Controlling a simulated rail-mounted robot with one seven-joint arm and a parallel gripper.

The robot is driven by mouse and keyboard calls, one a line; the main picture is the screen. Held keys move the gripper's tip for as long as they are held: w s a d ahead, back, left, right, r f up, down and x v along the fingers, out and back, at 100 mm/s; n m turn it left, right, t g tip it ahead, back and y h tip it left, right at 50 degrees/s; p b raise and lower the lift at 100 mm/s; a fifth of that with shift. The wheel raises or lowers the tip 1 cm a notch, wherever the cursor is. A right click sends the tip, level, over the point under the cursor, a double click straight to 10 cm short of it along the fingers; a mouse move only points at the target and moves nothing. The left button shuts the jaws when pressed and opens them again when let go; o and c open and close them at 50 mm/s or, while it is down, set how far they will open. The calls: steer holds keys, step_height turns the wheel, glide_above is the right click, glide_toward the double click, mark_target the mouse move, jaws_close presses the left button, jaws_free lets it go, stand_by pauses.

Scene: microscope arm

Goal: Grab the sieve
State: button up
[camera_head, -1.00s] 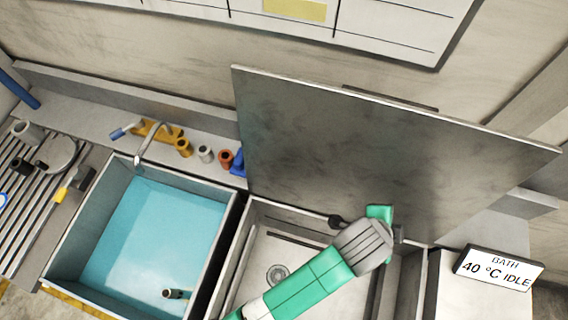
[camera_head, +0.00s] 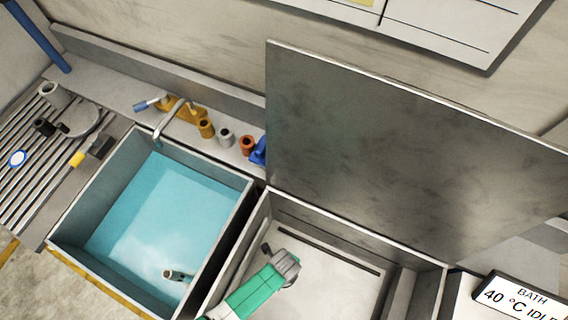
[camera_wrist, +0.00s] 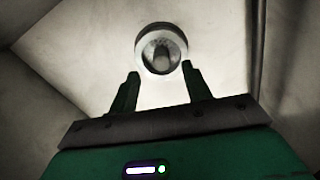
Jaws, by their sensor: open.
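In the wrist view a round, pale-rimmed piece with a dark hollow middle (camera_wrist: 161,48) lies on the light basin floor. It looks like the sieve at the drain. My gripper (camera_wrist: 160,75) is open, with its two dark green fingers apart and nothing held between them. The round piece shows just beyond the fingertips, roughly centred between them. I cannot tell the exact gap. In the head view my green and grey arm reaches into the empty right basin (camera_head: 335,262) and covers the drain area. The fingers cannot be made out there.
A raised grey lid (camera_head: 400,150) stands behind the right basin. Its walls surround my gripper. The left basin (camera_head: 215,262) holds blue water (camera_head: 160,215) and a small cylinder (camera_head: 178,275). Small containers and a tap (camera_head: 170,120) line the back ledge. A bath display (camera_head: 520,298) stands right.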

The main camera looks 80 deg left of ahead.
step_height(320, 180, down, 5)
steer(key=shift+w+a+r+b, duration=0.1)
steer(key=shift+b, duration=0.7)
jaws_close()
steer(key=shift+r, duration=0.1)
step_height(320, 180, up, 10)
steer(key=p, duration=0.3)
steer(key=shift+p, duration=0.3)
